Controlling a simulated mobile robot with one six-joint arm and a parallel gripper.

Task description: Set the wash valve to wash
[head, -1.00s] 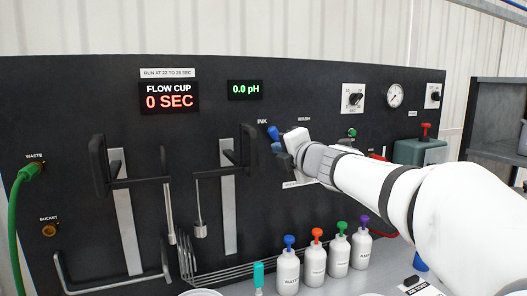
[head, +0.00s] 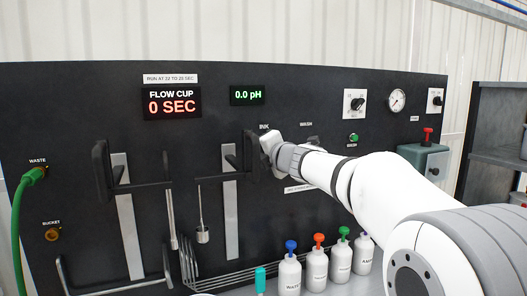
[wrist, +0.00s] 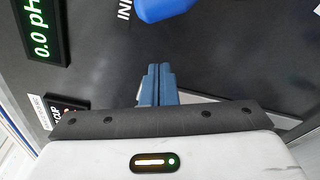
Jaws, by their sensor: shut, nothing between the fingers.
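The wash valve's blue handle (wrist: 165,8) shows at the top edge of the wrist view, cut off, with its end beside the INK label (wrist: 125,8). In the head view my gripper hides the handle. The INK label (head: 264,127) and the WASH label (head: 306,124) stay visible there. My gripper (wrist: 157,70) is shut and empty, its blue fingers together. In the wrist view the fingertips are below the handle with a visible gap. In the head view my gripper's white body is just below the INK label; its fingertips are hidden.
A black bracket handle (head: 248,152) stands close to the left of my gripper. Several capped bottles (head: 290,275) stand below on the counter. A selector knob (head: 358,104), a gauge (head: 397,99) and a green button (head: 353,138) are to the right. The flow cup display (head: 171,102) is upper left.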

